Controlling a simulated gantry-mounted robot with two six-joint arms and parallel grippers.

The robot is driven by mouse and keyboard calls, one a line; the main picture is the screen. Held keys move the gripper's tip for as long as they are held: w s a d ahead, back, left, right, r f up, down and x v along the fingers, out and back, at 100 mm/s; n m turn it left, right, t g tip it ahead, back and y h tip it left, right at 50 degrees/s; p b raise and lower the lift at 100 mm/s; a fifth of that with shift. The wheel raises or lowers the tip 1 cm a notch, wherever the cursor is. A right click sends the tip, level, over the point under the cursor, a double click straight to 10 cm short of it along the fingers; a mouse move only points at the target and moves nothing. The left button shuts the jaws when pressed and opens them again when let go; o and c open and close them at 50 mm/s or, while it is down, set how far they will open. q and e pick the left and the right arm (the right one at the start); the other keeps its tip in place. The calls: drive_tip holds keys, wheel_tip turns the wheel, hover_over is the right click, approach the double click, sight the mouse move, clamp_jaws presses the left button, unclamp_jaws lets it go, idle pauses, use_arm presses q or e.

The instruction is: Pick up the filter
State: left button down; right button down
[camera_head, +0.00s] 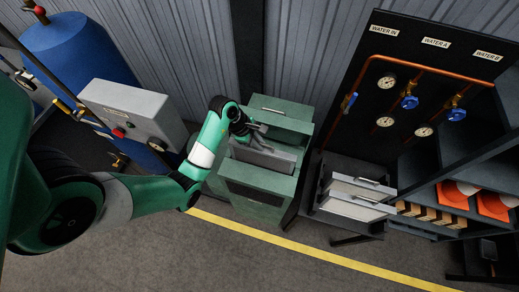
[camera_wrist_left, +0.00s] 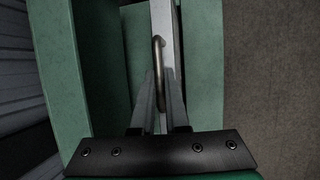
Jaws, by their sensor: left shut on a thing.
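The filter appears as a grey flat panel (camera_head: 268,159) in the opening of the green cabinet (camera_head: 262,205). In the left wrist view its pale edge (camera_wrist_left: 168,22) runs upward, with a curved metal handle (camera_wrist_left: 158,52) on it. My left gripper (camera_head: 259,143) is at the top of the panel, reaching in from the left. In the left wrist view its fingers (camera_wrist_left: 161,90) are shut on the handle. The lower part of the filter is hidden in the cabinet. My right gripper is not in view.
Green cabinet walls (camera_wrist_left: 206,70) stand close on both sides of the filter. A grey control box (camera_head: 135,112) and a blue tank (camera_head: 75,50) are at the left.

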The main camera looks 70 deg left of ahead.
use_arm(q)
wheel_tip(320, 180, up, 7)
drive_tip(key=shift+f+p, duration=0.1)
drive_tip(key=shift+p, duration=0.5)
wheel_tip(320, 180, up, 9)
drive_tip(key=p, duration=0.7)
drive_tip(key=shift+p, duration=0.4)
drive_tip(key=shift+w+f, duration=0.1)
drive_tip(key=shift+f, duration=0.05)
